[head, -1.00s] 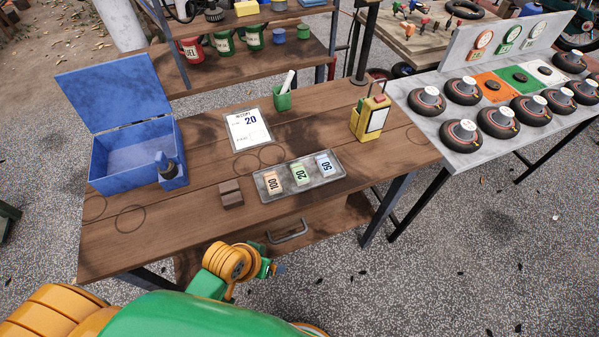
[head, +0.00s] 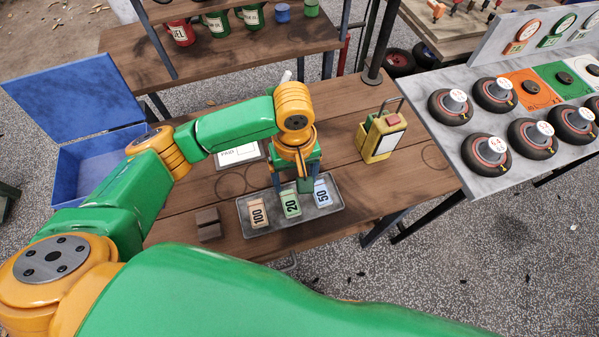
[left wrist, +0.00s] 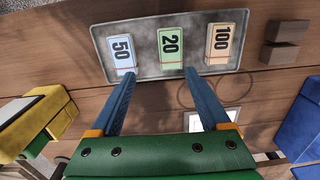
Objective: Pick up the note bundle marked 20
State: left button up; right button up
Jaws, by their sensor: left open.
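The green note bundle marked 20 (head: 290,205) lies in the middle of a grey tray (head: 256,231), between the orange bundle marked 100 (head: 257,214) and the blue bundle marked 50 (head: 322,193). My left gripper (head: 293,190) is above the tray, its jaws open and empty. In the left wrist view the bundle marked 20 (left wrist: 171,47) shows ahead of the gap between the two blue fingers (left wrist: 160,75). One fingertip overlaps the bundle marked 50 in that picture, the other is near the bundle marked 100. My right gripper is not in view.
A brown block (head: 208,224) sits left of the tray. A blue open box (head: 95,165) is at the left, partly behind my arm. A yellow holder (head: 378,138) stands right of the tray. A paper sheet (head: 238,154) is partly hidden behind my arm.

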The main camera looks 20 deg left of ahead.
aim_at(290, 201)
pick_arm(q)
jog(key=shift+t, duration=0.3)
jog(key=s+f, duration=0.3)
jog(key=shift+s+a+f, duration=0.2)
jog(key=shift+s+a, duration=0.1)
jog(key=shift+s, duration=0.05)
jog(key=shift+s+f, duration=0.2)
jog(key=shift+f, duration=0.3)
jog(key=shift+w+f, duration=0.5)
jog(key=shift+w, duration=0.4)
jog(key=shift+c, duration=0.2)
jog(key=c, duration=0.3)
jog(key=shift+s+r, duration=0.15)
jog(key=shift+s, duration=0.2)
grip_shut()
jog(key=shift+w, duration=0.15)
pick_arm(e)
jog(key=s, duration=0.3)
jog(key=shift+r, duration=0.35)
pick_arm(q)
jog(key=shift+w, duration=0.1)
